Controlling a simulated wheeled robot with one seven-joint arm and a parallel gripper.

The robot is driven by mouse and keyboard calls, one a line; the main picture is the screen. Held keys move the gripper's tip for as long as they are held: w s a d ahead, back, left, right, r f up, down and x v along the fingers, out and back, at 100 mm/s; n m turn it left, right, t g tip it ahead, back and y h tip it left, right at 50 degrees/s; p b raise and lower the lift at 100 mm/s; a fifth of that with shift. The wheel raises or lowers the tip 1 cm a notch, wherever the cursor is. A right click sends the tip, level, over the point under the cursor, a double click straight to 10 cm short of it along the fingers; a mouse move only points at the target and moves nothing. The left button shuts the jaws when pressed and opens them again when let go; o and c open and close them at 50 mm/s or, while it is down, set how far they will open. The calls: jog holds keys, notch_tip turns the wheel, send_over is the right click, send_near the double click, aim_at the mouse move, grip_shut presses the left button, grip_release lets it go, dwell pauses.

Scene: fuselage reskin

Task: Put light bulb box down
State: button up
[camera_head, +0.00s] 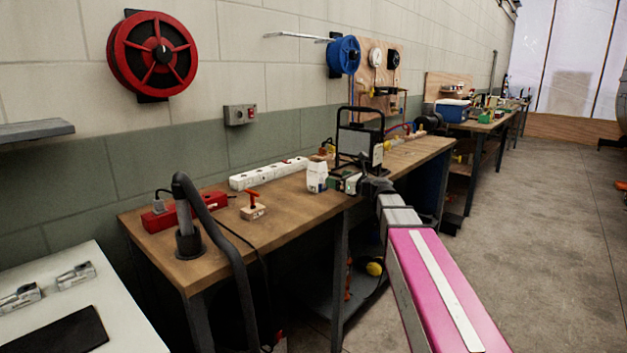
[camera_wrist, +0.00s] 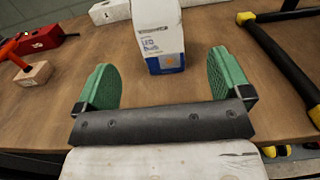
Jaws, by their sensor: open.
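The light bulb box (camera_head: 317,176) is a small white carton standing upright on the wooden workbench (camera_head: 285,215). In the wrist view the box (camera_wrist: 161,38) shows blue lettering and an orange mark, and its top is cut off by the frame. My gripper (camera_wrist: 163,78) is open, with green finger pads spread wide to either side of the box's lower end. Clear gaps show between the pads and the box, and nothing is held. In the head view my gripper (camera_head: 345,182) is low over the bench's front edge, just right of the box.
A black-framed work lamp (camera_head: 360,145) stands close behind and right of the box. A white power strip (camera_head: 268,173) lies behind it. Bare bench top lies between block and box.

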aim_at(324, 174)
jog(key=x, duration=0.5)
jog(key=shift+w, duration=0.1)
jog(key=shift+r+x, duration=0.25)
jog(key=shift+x, duration=1.1)
jog(key=shift+r+x, duration=0.2)
jog(key=shift+x, duration=1.15)
jog(key=c, duration=1.1)
jog(key=shift+o, duration=0.2)
